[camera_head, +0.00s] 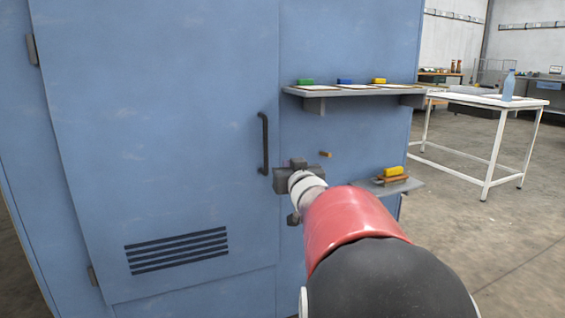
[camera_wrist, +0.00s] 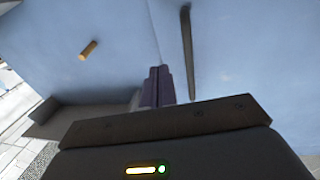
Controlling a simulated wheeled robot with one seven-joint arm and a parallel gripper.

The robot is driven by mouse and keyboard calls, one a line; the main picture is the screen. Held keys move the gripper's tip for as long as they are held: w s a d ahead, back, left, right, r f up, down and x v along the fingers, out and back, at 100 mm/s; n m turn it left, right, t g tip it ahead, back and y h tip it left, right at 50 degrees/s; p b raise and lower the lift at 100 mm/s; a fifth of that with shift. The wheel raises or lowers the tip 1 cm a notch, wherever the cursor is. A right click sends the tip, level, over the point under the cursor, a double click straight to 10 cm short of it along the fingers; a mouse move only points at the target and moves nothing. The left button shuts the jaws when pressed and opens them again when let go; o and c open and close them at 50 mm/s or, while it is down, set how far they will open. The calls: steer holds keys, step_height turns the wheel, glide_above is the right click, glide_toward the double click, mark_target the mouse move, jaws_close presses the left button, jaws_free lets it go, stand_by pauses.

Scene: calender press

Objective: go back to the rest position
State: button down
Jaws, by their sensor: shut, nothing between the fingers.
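My gripper (camera_head: 297,163) is in front of the blue cabinet (camera_head: 160,130), just right of its dark vertical door handle (camera_head: 264,143). In the wrist view the two fingers (camera_wrist: 157,86) are together with nothing between them. The handle also shows in the wrist view (camera_wrist: 188,55), to the right of the fingers and apart from them. My arm reaches in from the lower right of the head view and hides part of the cabinet's side. The cabinet door looks closed.
A small orange-brown peg (camera_head: 325,154) sticks out of the cabinet right of my gripper. An upper shelf (camera_head: 350,92) holds green, blue and yellow items. A lower shelf (camera_head: 412,185) holds a yellow item. A white table (camera_head: 470,99) with a bottle (camera_head: 508,85) stands right, with open floor before it.

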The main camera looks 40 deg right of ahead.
steer(key=shift+d+v, duration=0.2)
steer(key=shift+v, duration=0.95)
steer(key=shift+d+v, duration=0.2)
steer(key=shift+v, duration=0.9)
steer(key=shift+s+a, duration=0.1)
steer(key=shift+s, duration=0.1)
steer(key=s+a+f+n+g+y+p, duration=0.2)
steer(key=s+a+g+p, duration=0.3)
steer(key=s+a, duration=0.5)
steer(key=s+a+f+n+g+y+p, duration=0.2)
steer(key=s+a+f+g+y+p, duration=0.3)
steer(key=s+a, duration=0.5)
steer(key=a+g, duration=0.1)
steer(key=a, duration=0.7)
steer(key=shift+a+n, duration=0.3)
steer(key=shift+a, duration=0.05)
steer(key=shift+s+f, duration=0.15)
